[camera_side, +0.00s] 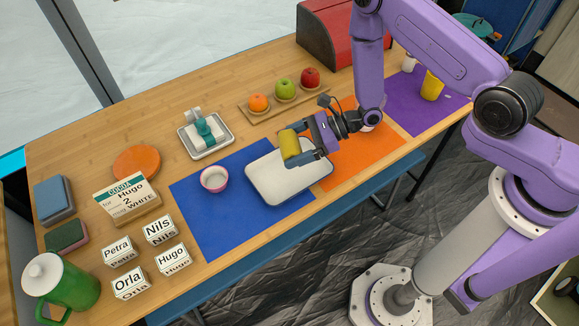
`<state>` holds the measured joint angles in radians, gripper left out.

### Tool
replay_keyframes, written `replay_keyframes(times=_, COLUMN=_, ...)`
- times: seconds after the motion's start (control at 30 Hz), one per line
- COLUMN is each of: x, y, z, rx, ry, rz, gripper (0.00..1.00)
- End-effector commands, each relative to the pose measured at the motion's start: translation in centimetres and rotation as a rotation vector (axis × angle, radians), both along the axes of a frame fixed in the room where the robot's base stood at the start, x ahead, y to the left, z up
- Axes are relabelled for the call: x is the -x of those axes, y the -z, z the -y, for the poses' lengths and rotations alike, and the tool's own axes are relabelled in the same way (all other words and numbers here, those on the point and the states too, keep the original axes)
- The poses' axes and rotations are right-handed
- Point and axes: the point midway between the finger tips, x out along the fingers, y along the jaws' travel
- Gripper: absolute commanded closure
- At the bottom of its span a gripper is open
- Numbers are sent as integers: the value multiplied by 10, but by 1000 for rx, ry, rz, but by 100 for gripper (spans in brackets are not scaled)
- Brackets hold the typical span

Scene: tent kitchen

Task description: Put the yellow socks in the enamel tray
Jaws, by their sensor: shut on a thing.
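The yellow socks (290,145) are a rolled, olive-yellow bundle. My gripper (299,144) is shut on them and holds them over the upper part of the enamel tray. The enamel tray (270,183) is white with a dark rim and lies across the blue mat and the orange mat. Its visible surface is empty. The far edge of the tray is partly hidden behind the socks and my gripper. I cannot tell how high the socks are above the tray.
A pink-rimmed bowl (214,179) stands left of the tray on the blue mat (235,225). A wooden board (268,110) with fruit lies behind. A smaller tray (206,136) holds a teal and white object. Name blocks (160,230) and a green jug (62,285) stand front left.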

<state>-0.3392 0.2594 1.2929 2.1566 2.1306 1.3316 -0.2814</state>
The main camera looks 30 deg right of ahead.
Motion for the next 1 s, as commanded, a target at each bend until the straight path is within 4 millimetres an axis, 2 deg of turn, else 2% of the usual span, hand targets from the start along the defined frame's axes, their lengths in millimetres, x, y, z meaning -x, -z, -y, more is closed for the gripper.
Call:
replay_keyframes(times=0.2, x=1, y=29, z=0, rx=1, ry=-1, rz=-2, gripper=42)
replay_keyframes(times=0.47, x=0, y=48, z=0, rx=1, ry=0, rz=0, gripper=42)
replay_keyframes(times=0.7, x=0, y=75, z=0, rx=1, ry=1, rz=0, gripper=42)
replay_keyframes(times=1.0, x=0, y=80, z=0, rx=0, ry=1, rz=0, gripper=42)
